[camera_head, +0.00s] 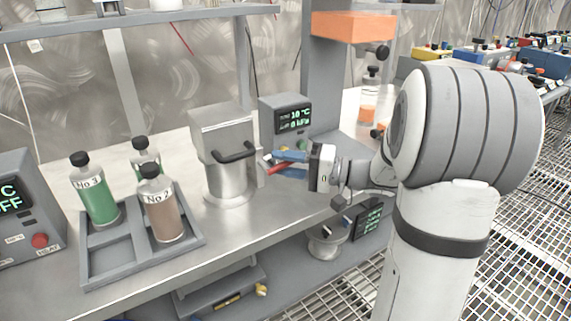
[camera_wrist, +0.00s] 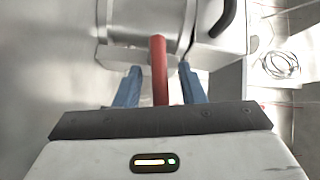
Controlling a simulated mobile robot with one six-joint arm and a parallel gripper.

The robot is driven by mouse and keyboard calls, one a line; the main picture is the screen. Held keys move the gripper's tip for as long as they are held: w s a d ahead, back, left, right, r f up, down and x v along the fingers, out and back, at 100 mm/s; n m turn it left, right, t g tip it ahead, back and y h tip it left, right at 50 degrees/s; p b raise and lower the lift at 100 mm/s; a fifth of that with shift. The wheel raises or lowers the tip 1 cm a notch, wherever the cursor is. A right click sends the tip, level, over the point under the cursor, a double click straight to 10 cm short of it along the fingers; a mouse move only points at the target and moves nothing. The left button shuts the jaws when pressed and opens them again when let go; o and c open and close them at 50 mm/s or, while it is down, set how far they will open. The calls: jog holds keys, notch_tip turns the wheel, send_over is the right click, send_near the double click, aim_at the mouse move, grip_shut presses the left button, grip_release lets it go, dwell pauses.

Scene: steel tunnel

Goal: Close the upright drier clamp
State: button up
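The upright drier (camera_head: 228,160) is a steel cylinder with a boxy top and a black handle, standing on the bench. Its clamp has a red lever (camera_head: 284,167) on the drier's right side, sticking out towards my gripper (camera_head: 276,163). In the wrist view the red lever (camera_wrist: 158,70) runs from the drier's body (camera_wrist: 150,20) back between my two blue fingers. My gripper (camera_wrist: 159,68) is open, with a visible gap on each side of the lever. The clamp's latch end is not clear in either view.
A grey rack (camera_head: 110,262) with several labelled bottles stands left of the drier. A display box (camera_head: 286,122) reading 10 °C and 0 kPa stands just behind it. An orange block (camera_head: 352,27) is above. Bench space in front of the drier is clear.

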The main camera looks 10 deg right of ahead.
grip_shut()
dwell(0.3)
